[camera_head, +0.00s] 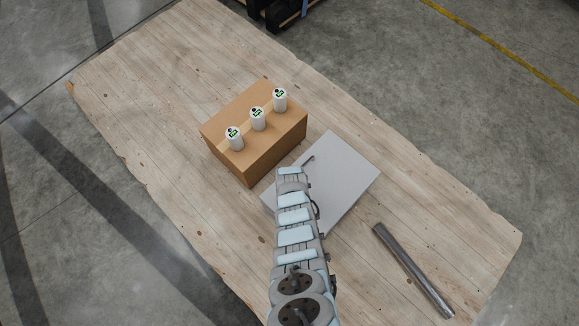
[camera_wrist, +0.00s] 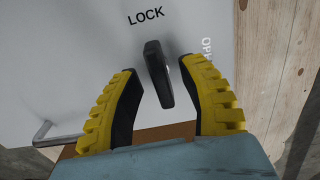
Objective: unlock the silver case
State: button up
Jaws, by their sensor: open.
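The silver case (camera_head: 345,178) lies on the wooden floor beside the cardboard box, partly covered by my arm in the head view. In the wrist view its pale face (camera_wrist: 75,60) carries the word LOCK and part of a second word, starting "OP", to the right. A black lever (camera_wrist: 153,58) sits below LOCK and slants down slightly right. My gripper (camera_wrist: 160,68) is open, with one yellow, black-padded finger on each side of the lever. The fingers cannot be made out in the head view.
A cardboard box (camera_head: 262,158) with three white cylinders (camera_head: 258,122) on top stands left of the case. A metal tube (camera_head: 412,270) lies on the planks at right. A bent metal handle (camera_wrist: 45,133) shows at lower left. The far-left planks are clear.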

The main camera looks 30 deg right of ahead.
jog(key=shift+f, duration=0.1)
jog(key=shift+s, duration=0.1)
grip_shut()
